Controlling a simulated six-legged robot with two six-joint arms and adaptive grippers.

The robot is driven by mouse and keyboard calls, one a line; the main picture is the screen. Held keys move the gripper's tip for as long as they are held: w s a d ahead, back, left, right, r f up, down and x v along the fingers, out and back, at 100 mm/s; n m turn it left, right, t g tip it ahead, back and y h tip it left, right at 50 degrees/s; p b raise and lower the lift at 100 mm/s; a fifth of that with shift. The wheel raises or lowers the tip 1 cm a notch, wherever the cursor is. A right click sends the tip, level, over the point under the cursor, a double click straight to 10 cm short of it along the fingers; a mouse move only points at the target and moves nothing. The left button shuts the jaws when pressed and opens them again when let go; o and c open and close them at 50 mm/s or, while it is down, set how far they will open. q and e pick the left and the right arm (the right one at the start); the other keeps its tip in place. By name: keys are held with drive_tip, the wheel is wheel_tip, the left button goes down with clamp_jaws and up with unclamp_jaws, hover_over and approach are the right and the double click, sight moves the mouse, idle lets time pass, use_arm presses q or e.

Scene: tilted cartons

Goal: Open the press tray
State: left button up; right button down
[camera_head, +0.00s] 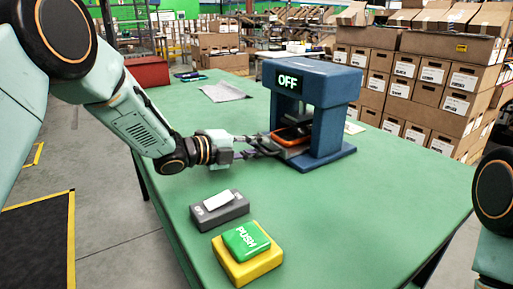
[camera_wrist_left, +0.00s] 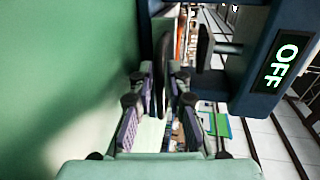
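The blue press (camera_head: 338,92) stands on the green table with a lit "OFF" display (camera_head: 288,81), which also shows in the left wrist view (camera_wrist_left: 282,66). Its low tray (camera_head: 293,152) sits at the press opening, with an orange-rimmed dark item (camera_head: 291,136) on it. My left gripper (camera_head: 272,145) is level with the tray's left side, its dark fingers reaching to the tray's front. My right gripper is out of view.
A grey rocker switch (camera_head: 219,208) and a yellow box with a green PUSH button (camera_head: 246,250) stand at the table's near edge. A grey sheet (camera_head: 223,91) lies farther back. Stacked cartons (camera_head: 425,80) stand behind the table. The table's right side is clear.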

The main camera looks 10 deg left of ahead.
use_arm(q)
drive_tip(key=shift+s+a, duration=0.1)
drive_tip(key=c, duration=0.3)
clamp_jaws()
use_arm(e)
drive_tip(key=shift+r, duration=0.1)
